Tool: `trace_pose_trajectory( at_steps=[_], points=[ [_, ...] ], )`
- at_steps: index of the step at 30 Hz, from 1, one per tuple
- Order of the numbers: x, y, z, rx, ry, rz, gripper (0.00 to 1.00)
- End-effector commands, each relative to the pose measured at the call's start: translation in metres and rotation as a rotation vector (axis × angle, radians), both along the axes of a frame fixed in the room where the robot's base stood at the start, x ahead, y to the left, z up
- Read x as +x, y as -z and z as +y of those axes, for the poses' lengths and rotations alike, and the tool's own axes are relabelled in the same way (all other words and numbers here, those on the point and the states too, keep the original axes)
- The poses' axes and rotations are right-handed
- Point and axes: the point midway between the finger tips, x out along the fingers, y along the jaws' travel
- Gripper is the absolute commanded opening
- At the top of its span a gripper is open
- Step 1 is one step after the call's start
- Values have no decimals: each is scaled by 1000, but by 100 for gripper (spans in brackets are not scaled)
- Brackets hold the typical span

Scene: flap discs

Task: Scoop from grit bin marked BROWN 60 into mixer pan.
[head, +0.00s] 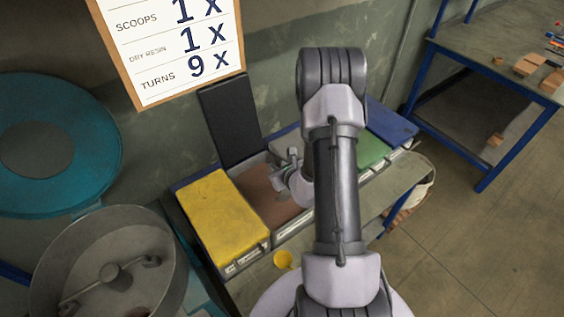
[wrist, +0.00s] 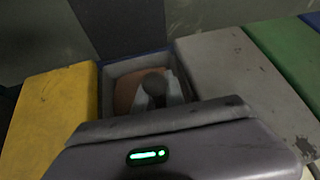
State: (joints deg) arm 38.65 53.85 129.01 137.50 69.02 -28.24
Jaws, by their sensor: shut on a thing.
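The open grit bin (head: 250,167) holds brown grit (head: 268,196), with its dark lid (head: 231,120) raised against the wall. I cannot read BROWN 60 on its front. My gripper (head: 284,172) is over the right side of this bin, partly hidden by my arm. It is shut on what seems to be a scoop, whose dark round end (wrist: 154,86) shows over the grit in the wrist view. The scoop's bowl and any load are hidden. The round grey mixer pan (head: 82,225) stands at lower left, with a bar and knobs inside.
A yellow-lidded bin (head: 212,215) is left of the open bin. A grey lid (wrist: 240,85), a green lid (head: 371,149) and a blue lid (head: 390,121) are to its right. A small yellow cup (head: 283,259) sits in front. A wall sign (head: 178,45) lists counts. A teal round lid (head: 85,130) stands behind the pan.

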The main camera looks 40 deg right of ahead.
Motion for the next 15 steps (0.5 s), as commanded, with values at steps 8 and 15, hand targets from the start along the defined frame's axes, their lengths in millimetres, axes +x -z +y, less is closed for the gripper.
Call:
trace_pose_trajectory(
  at_steps=[8, 15],
  points=[
    [18, 37, 19, 11, -4, -12, 0],
    [40, 39, 41, 41, -1, -42, 0]
  ],
)
